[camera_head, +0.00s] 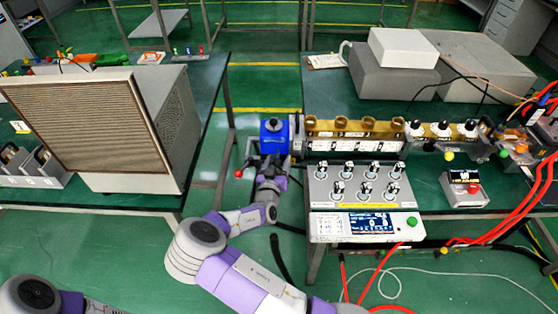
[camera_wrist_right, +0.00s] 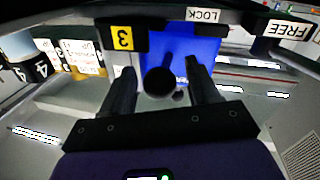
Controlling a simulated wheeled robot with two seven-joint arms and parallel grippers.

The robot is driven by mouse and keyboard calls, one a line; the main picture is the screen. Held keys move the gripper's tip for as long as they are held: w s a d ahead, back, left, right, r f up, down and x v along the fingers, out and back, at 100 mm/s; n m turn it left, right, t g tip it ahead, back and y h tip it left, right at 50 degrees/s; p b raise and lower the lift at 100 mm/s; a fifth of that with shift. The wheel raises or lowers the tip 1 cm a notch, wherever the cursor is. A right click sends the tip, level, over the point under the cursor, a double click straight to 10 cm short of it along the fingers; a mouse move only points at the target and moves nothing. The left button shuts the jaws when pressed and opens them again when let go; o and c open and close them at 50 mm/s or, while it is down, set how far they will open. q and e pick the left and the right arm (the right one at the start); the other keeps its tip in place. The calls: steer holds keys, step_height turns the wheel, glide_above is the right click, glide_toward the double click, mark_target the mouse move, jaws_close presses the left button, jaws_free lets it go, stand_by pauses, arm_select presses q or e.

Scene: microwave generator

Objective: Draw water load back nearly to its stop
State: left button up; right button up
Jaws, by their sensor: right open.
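The blue water load (camera_head: 275,135) sits at the left end of the brass waveguide row in the head view. In the right wrist view its blue body (camera_wrist_right: 195,45) is straight ahead, with a dark round knob (camera_wrist_right: 160,81) in front of it. My right gripper (camera_head: 268,166) is at the near side of the water load. Its two dark fingers (camera_wrist_right: 160,88) are open, one on each side of the knob, with gaps visible. LOCK (camera_wrist_right: 203,15) and FREE (camera_wrist_right: 289,29) labels and a yellow 3 tag (camera_wrist_right: 123,38) show around it. My left gripper is out of view.
A red ball knob (camera_head: 238,173) stands left of my right gripper. A control box (camera_head: 365,205) with several switches and a display stands to the right. A large vented cabinet (camera_head: 95,130) is on the left bench. Red cables run at far right.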

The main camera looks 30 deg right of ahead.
steer(key=shift+x, duration=0.95)
jaws_close()
